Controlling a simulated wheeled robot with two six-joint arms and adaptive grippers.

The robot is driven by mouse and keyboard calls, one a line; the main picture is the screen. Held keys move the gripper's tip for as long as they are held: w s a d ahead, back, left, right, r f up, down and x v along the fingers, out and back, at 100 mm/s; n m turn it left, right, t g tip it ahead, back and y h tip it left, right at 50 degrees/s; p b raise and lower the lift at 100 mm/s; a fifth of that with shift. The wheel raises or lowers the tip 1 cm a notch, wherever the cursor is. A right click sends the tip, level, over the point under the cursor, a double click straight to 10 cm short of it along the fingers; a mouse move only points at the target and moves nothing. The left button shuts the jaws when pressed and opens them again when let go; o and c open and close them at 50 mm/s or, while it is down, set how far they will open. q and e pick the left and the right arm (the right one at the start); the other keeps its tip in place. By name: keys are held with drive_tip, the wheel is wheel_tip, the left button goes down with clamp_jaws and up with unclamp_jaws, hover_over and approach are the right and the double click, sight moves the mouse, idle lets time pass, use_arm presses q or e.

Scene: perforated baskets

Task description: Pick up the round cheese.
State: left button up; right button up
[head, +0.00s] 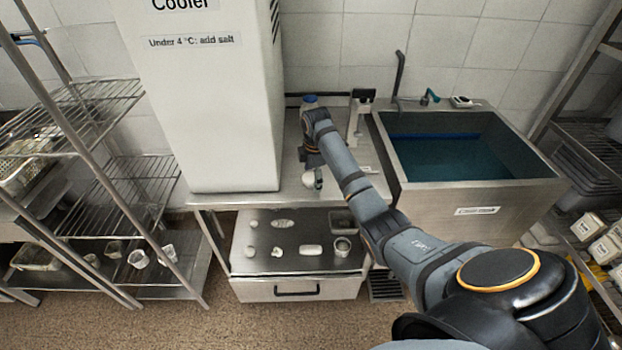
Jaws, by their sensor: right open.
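My right arm reaches in from the lower right to the steel counter (235,200). My right gripper (315,178) is over the counter's front part, to the right of the cooler, and is small in this view. It is open. A small whitish rounded thing (308,181) shows right at its fingers. It may be the round cheese, but it is partly hidden, and I cannot tell whether the fingers touch it. Several small pale pieces, one of them round (276,252), lie on the lower steel surface. My left gripper is not in view.
A tall white cooler (215,110) stands left of my right gripper. A sink (460,195) with dark blue-green water is on the right. A small cup (342,246) and a dark tray (341,222) are on the lower surface. Wire racks (125,195) stand at left.

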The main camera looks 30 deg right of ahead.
drive_tip(key=c, duration=1.3)
drive_tip(key=shift+r, duration=0.1)
